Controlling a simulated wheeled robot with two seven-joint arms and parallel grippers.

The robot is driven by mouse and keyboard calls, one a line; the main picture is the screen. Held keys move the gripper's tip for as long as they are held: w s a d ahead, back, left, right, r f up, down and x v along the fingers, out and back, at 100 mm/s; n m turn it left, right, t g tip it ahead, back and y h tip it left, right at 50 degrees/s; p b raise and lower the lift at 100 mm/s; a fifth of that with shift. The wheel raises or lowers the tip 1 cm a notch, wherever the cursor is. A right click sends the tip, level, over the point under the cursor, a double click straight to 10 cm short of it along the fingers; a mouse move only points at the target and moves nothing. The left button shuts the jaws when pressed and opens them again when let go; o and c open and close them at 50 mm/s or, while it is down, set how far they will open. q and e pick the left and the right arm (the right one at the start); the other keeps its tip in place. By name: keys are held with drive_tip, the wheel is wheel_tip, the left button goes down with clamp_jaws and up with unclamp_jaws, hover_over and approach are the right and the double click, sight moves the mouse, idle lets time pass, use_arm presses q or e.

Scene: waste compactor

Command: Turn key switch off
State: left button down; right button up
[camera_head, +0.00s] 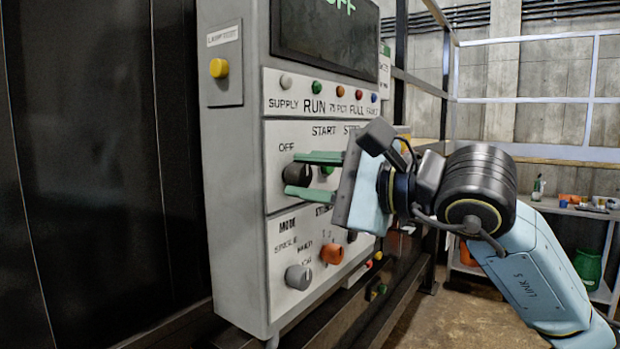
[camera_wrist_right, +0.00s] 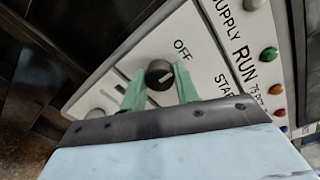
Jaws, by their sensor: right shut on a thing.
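The key switch (camera_head: 297,174) is a round black knob beneath the word OFF on the white control panel (camera_head: 275,145). My right gripper (camera_head: 298,173) comes from the right with its two green fingers on either side of the knob. In the right wrist view the knob (camera_wrist_right: 159,74) sits between the green fingers (camera_wrist_right: 160,84), and its white mark points toward the upper right. The right gripper is shut on the knob. The display (camera_head: 325,35) above reads OFF in green. My left gripper is not in view.
Below the knob are a grey mode knob (camera_head: 298,277) and an orange knob (camera_head: 332,253). A yellow lamp test button (camera_head: 219,68) is on the left side box. A green button (camera_head: 327,170) is close behind the fingers. A shelf (camera_head: 570,210) with small items stands at the right.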

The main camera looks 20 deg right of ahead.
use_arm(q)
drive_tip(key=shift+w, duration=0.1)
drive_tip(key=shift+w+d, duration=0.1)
use_arm(e)
drive_tip(key=o, duration=1)
drive_tip(key=shift+c, duration=0.2)
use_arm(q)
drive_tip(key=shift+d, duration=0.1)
use_arm(e)
drive_tip(key=shift+s+d, duration=0.35)
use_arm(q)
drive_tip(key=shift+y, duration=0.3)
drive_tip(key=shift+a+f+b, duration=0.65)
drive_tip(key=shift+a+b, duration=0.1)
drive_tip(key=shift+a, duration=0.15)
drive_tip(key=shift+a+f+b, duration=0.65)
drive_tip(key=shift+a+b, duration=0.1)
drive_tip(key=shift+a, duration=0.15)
use_arm(e)
drive_tip(key=v, duration=1.2)
drive_tip(key=shift+s, duration=0.2)
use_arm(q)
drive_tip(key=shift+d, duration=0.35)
use_arm(e)
drive_tip(key=shift+r, duration=0.1)
